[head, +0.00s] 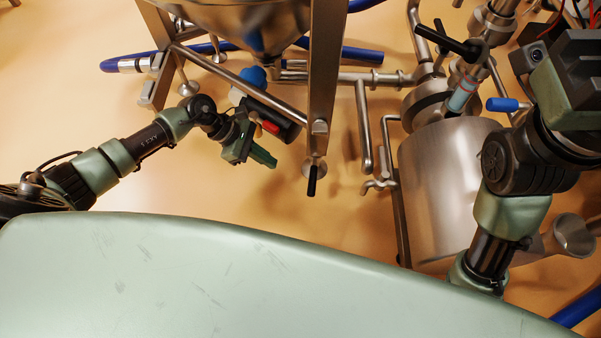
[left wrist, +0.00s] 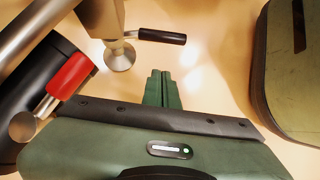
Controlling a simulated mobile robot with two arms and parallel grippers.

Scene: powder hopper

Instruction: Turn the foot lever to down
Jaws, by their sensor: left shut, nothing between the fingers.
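The foot lever (head: 312,180) is a short black handle at the foot of a steel frame leg, pointing towards me in the head view. In the left wrist view the foot lever (left wrist: 162,36) sticks out to the right from the leg, above its round foot pad (left wrist: 119,56). My left gripper (head: 270,160) is shut and empty, a short way to the left of the lever. In the left wrist view its closed fingertips (left wrist: 161,76) point towards the lever, with a gap between. My right arm shows at the right of the head view; its fingers do not show.
A black cylinder with a red handle (left wrist: 70,75) lies close to the left gripper's left side. The steel hopper (head: 235,20) and its frame stand above. Pipes and a steel tank (head: 440,190) stand to the right. Floor is clear between the gripper and lever.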

